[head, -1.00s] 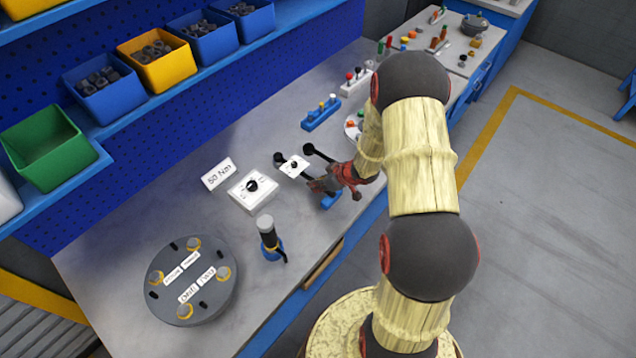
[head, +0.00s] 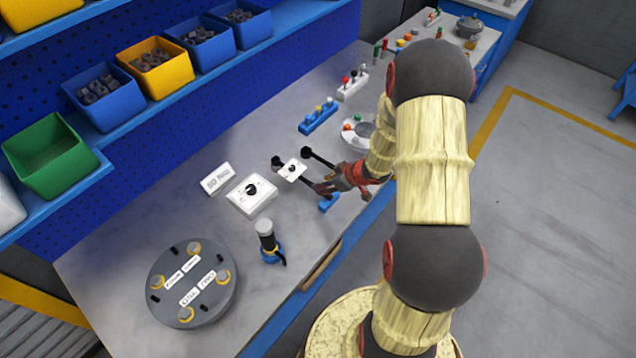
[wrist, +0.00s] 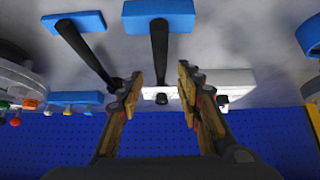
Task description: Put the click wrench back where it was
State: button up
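Two black bar-shaped tools with round ends rise from blue blocks on the bench. Which one is the click wrench I cannot tell. In the wrist view one black bar (wrist: 160,52) stands in a blue block (wrist: 158,15) and passes between my fingers. The other bar (wrist: 88,55) is to the left in its own blue block (wrist: 72,21). Their round ends show in the head view, one at the left (head: 277,162) and one at the right (head: 306,153). My gripper (wrist: 159,76) is open around the middle bar, with gaps at both sides; it also shows in the head view (head: 325,187).
A small white dial plate (head: 291,170) is close to the bars. A white dial box (head: 251,197) and a label sign (head: 216,178) stand left. A grey round flanged cover (head: 192,286) and a grey-topped tool in a blue ring (head: 268,240) are nearer. Bins line the shelf.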

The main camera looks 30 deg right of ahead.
jog(key=p+v, duration=0.1)
jog(key=v, duration=0.4)
jog(key=shift+r, duration=0.1)
jog(key=shift+d+r, duration=0.1)
jog(key=shift+r, duration=0.15)
notch_tip(320, 180, up, 14)
jog(key=w+d+m+h, duration=0.1)
jog(key=w+d+h, duration=0.2)
jog(key=h, duration=0.2)
jog(key=s+a+r+m+h, duration=0.1)
jog(key=s+a+r, duration=0.15)
jog(key=r, duration=0.35)
jog(key=s+a+r+m+h, duration=0.1)
jog(key=s+a+r, duration=0.15)
jog(key=r, duration=0.35)
jog(key=s+a+r+g+y, duration=0.1)
jog(key=s+a+r+y, duration=0.1)
jog(key=s+a, duration=0.6)
jog(key=s+a+r+m+y, duration=0.1)
jog(key=s+a+r, duration=0.3)
jog(key=s+a, duration=0.5)
jog(key=shift+s+r+g+y, duration=0.4)
jog(key=shift+s+y, duration=0.3)
jog(key=shift+s, duration=0.35)
